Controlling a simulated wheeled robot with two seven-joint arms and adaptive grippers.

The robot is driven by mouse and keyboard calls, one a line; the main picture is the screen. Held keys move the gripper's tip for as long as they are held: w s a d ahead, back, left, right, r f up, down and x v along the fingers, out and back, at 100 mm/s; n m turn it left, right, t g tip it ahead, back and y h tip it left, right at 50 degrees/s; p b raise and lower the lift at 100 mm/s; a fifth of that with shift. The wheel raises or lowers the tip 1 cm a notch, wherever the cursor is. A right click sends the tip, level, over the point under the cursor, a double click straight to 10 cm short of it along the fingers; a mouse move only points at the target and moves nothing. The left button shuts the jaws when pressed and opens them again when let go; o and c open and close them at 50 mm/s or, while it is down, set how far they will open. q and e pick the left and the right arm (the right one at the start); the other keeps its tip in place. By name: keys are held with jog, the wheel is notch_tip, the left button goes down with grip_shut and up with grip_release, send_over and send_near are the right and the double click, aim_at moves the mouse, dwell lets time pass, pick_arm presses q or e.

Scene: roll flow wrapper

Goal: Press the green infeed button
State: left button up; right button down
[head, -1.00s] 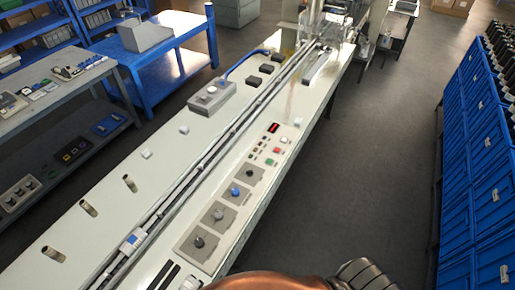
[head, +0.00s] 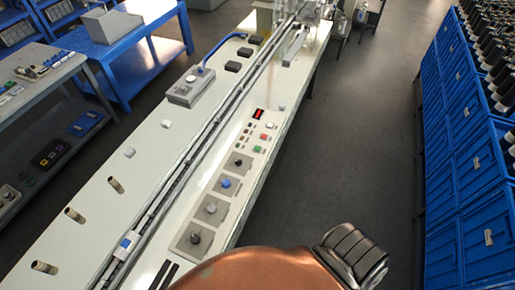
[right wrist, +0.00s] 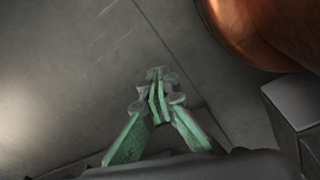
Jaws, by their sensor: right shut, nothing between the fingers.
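The green button (head: 257,149) is small and sits on the control panel of the long pale machine (head: 222,170), just below a red button (head: 263,137), in the head view. Its label is too small to read. My right gripper (right wrist: 158,92) shows in the right wrist view with its green fingers together and nothing between them. My left gripper is in neither current view.
Several knobs, including a blue one (head: 226,183), line the panel below the buttons. A red display (head: 258,114) is above. A grey box (head: 190,87) with a blue cable stands across the rail. Blue bins (head: 470,180) line the right; the floor between is clear.

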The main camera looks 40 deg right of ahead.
jog(key=w+d+r+m+t+h+p, duration=0.1)
jog(key=w+d+r, duration=0.2)
jog(key=w+r, duration=0.8)
jog(key=w+d+r+t+h+p, duration=0.1)
jog(key=w+d+r, duration=0.3)
jog(key=w+r, duration=0.75)
jog(key=w+d+r+m+h+p, duration=0.1)
jog(key=w+d+r+m+h, duration=0.1)
jog(key=w+r, duration=0.5)
jog(key=w+d+r+m+g+h+p, duration=0.1)
jog(key=w+d+r, duration=0.4)
jog(key=r, duration=0.8)
jog(key=w+d+r+m+h, duration=0.2)
jog(key=w+d+r+m, duration=0.1)
jog(key=w+r, duration=0.6)
jog(key=shift+d+r+h+p, duration=0.3)
jog(key=shift+d+r+p, duration=0.1)
jog(key=shift+r, duration=0.45)
jog(key=w+a+r+m+g, duration=0.1)
jog(key=w+r, duration=0.5)
jog(key=shift+a+r+m+h, duration=0.25)
jog(key=shift+a+m+h, duration=0.05)
jog(key=shift+a+h, duration=0.1)
jog(key=shift+w, duration=0.1)
